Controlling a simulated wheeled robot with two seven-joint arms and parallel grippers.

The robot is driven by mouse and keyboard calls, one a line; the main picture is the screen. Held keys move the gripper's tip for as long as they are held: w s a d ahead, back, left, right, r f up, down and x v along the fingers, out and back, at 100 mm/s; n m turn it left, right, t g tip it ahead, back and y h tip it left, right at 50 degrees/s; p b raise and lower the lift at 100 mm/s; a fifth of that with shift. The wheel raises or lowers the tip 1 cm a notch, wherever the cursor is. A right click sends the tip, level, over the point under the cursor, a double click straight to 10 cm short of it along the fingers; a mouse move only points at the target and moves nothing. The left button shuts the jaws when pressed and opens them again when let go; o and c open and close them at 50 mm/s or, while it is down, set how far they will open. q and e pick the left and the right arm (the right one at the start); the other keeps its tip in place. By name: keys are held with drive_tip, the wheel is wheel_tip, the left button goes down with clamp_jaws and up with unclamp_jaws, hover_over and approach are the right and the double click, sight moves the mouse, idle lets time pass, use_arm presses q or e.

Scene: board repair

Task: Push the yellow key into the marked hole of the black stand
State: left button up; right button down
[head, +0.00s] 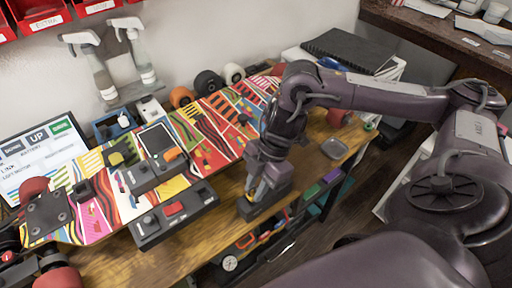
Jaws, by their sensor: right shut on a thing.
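My right gripper (254,188) points down near the front edge of the bench, right of the painted board. It is shut on the yellow key (250,197), of which only a small yellow bit shows between the fingertips. A dark block that looks like the black stand (272,204) is directly below and beside the fingertips. The marked hole is hidden, and I cannot tell whether the key is in it or just above it. My left gripper is not in view.
A colourful skateboard deck (205,150) lies across the wooden bench. A black box with a red switch (174,209) stands left of my right gripper. Another control box (155,172) stands behind it. Spray bottles (97,70) are at the wall.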

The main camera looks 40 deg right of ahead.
drive_tip(key=shift+f, duration=0.45)
idle(0.4)
drive_tip(key=c, duration=0.9)
unclamp_jaws()
drive_tip(key=shift+r, duration=0.2)
drive_tip(key=shift+r+p, duration=1.3)
drive_tip(key=shift+p, duration=0.15)
drive_tip(key=shift+r, duration=0.1)
drive_tip(key=shift+r, duration=0.1)
